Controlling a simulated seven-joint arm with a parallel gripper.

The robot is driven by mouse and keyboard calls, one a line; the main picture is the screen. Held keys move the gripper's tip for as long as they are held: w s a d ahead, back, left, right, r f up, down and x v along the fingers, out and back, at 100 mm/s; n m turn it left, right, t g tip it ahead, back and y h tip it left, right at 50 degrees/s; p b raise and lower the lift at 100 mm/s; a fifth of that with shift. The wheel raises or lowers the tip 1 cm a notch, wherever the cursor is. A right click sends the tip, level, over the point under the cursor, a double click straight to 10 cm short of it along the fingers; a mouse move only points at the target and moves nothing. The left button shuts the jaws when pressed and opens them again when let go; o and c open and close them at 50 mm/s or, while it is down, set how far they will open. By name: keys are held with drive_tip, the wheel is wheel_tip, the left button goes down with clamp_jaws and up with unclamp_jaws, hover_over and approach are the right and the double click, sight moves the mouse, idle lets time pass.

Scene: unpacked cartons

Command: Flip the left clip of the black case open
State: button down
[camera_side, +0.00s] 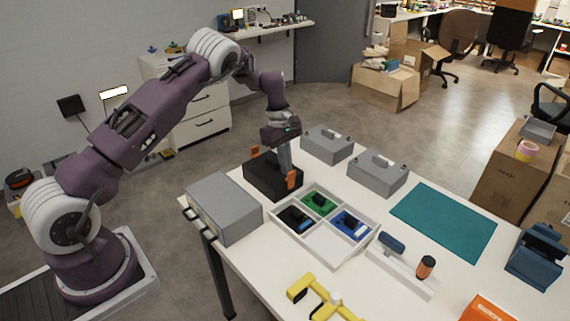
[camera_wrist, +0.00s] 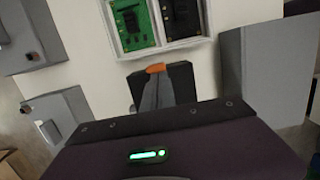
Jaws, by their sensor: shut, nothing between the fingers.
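The black case (camera_side: 262,177) stands on the white table, with one orange clip (camera_side: 255,153) on its far left end and another orange clip (camera_side: 292,179) on its near right side. My gripper (camera_side: 287,170) points down at the case, its fingertips close to the near right clip. In the wrist view the case (camera_wrist: 181,76) is partly hidden behind my shut fingers (camera_wrist: 155,84), and one orange clip (camera_wrist: 155,68) shows just past their tips. I cannot tell whether the fingers touch it. The other clip is hidden there. Nothing is held.
A grey box (camera_side: 225,208) stands left of the case. Two grey cases with handles (camera_side: 327,143) (camera_side: 378,173) stand to its right. A white divided tray (camera_side: 325,245) with circuit boards lies close in front. A teal mat (camera_side: 443,220) lies further right.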

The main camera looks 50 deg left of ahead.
drive_tip(key=d+y, duration=0.2)
drive_tip(key=y, duration=0.1)
drive_tip(key=shift+d+r, duration=0.15)
drive_tip(key=shift+d, duration=0.1)
drive_tip(key=d+y, duration=0.1)
drive_tip(key=y, duration=0.1)
drive_tip(key=d+y, duration=0.1)
drive_tip(key=shift+d+f+y, duration=0.25)
drive_tip(key=shift+f+y, duration=0.05)
drive_tip(key=shift+y, duration=0.1)
drive_tip(key=shift+d, duration=0.1)
drive_tip(key=shift+d+r, duration=0.25)
drive_tip(key=shift+d, duration=0.4)
